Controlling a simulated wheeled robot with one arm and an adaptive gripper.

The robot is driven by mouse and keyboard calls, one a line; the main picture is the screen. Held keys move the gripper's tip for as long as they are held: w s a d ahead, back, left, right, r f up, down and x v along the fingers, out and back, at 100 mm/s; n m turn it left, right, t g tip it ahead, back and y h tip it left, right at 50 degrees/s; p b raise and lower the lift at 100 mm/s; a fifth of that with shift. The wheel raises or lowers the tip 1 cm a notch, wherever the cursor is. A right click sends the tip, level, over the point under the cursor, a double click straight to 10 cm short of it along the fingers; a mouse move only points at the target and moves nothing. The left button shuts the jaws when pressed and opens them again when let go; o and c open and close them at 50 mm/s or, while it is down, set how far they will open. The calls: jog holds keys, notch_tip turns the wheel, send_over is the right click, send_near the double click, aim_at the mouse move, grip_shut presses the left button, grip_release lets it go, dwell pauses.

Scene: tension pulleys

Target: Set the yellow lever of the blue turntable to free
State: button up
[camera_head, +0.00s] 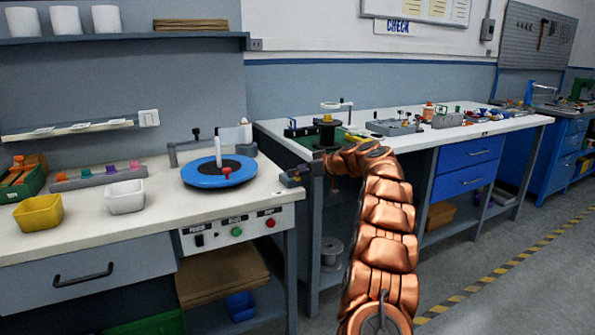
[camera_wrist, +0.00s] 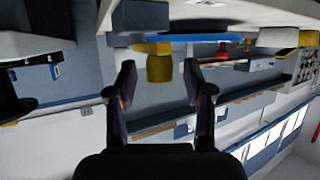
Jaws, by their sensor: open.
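The blue turntable (camera_head: 200,178) lies on the left bench, with a dark centre and an upright white spindle. My gripper (camera_head: 292,177) is at that bench's right end, to the right of the turntable. In the upside-down wrist view, my open gripper (camera_wrist: 160,76) has its two dark fingers apart. A yellow block (camera_wrist: 159,68), likely the lever, shows in line with the gap between them. I cannot tell whether it is between the fingers or beyond them. A blue edge (camera_wrist: 190,37), likely the turntable's, shows behind it. I cannot make out the lever in the head view.
A yellow bin (camera_head: 38,214) and a white bin (camera_head: 125,197) stand on the bench's left. A grey bracket (camera_head: 190,148) stands behind the turntable. A control panel (camera_head: 236,229) with green and red buttons is on the bench front. A second bench (camera_head: 465,131) stands right.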

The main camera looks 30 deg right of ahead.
jog(key=shift+w+a+f, duration=0.1)
jog(key=shift+w+f, duration=0.05)
jog(key=shift+w, duration=0.2)
grip_shut()
dwell(0.3)
